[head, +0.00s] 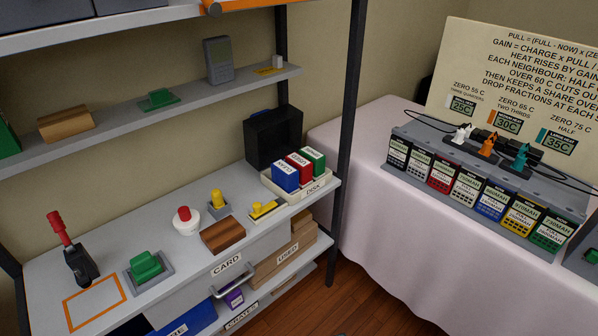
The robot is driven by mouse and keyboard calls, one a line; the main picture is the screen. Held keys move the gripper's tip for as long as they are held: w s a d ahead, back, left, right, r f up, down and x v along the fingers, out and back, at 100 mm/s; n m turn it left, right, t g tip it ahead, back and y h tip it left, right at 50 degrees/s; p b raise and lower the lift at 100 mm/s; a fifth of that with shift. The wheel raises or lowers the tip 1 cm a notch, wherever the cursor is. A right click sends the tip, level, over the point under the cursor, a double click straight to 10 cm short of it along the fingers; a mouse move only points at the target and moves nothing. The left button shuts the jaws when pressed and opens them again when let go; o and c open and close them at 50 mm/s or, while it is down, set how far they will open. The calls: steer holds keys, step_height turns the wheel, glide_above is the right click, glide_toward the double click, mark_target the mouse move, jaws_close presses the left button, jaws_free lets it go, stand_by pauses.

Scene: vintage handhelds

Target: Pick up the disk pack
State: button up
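A cream tray (290,196) labelled DISK stands at the right end of the long grey shelf. It holds a blue box (285,177), a red box (300,167) and a green box (314,160) side by side, each with a white label on top too small to read surely. I cannot tell which of these, if any, is the disk pack. My gripper is not in view.
A black case (273,138) stands behind the tray. A yellow device (262,209), a wooden block (223,236) and a red button (185,217) are to its left. A dark shelf post (347,130) rises at right. A cloth-covered table (350,180) holds several labelled packs.

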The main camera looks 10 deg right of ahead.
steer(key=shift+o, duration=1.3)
